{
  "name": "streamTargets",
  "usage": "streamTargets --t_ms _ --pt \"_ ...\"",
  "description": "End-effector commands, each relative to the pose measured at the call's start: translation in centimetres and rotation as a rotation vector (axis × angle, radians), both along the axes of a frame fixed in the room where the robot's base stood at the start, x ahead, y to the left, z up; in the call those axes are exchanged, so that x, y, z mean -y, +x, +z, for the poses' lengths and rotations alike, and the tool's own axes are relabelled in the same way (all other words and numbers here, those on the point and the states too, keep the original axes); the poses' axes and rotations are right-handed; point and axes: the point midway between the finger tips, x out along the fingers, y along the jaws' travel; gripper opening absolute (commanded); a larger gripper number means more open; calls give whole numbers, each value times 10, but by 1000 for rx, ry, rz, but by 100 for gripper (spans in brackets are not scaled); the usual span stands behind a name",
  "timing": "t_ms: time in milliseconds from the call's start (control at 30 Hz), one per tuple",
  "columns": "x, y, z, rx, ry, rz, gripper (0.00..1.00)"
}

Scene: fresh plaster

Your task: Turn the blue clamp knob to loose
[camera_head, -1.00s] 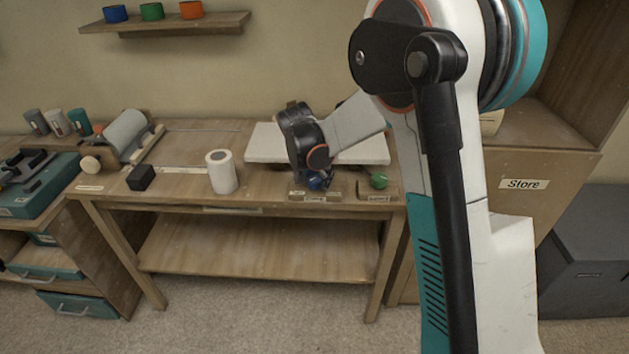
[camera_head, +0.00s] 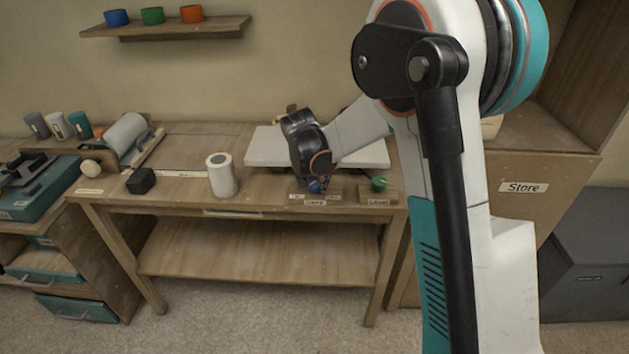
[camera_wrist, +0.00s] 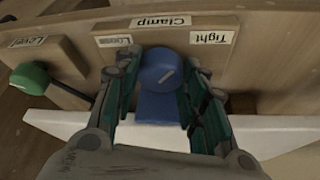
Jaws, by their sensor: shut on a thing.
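The blue clamp knob (camera_wrist: 159,70) is at the middle of the wrist view, on a wooden block with a "Clamp" label (camera_wrist: 160,21), a "Loose" label (camera_wrist: 115,41) and a "Tight" label (camera_wrist: 212,37). My gripper (camera_wrist: 158,82) is shut on the knob, one finger on each side. In the head view the knob (camera_head: 315,186) shows as a small blue patch below my wrist, which hides much of it.
A green knob (camera_wrist: 30,76) on a block labelled "Level" stands beside the clamp block; it also shows in the head view (camera_head: 379,183). A white board (camera_head: 262,147) lies behind. A white roll (camera_head: 221,177) and a black block (camera_head: 141,181) stand to the left.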

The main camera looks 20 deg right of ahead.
Motion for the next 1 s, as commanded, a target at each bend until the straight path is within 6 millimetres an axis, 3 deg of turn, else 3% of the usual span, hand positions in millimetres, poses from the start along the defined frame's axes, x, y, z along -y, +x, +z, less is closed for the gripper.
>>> streamTargets --t_ms 1000 --pt "6 -1 0 0 1 901 15"
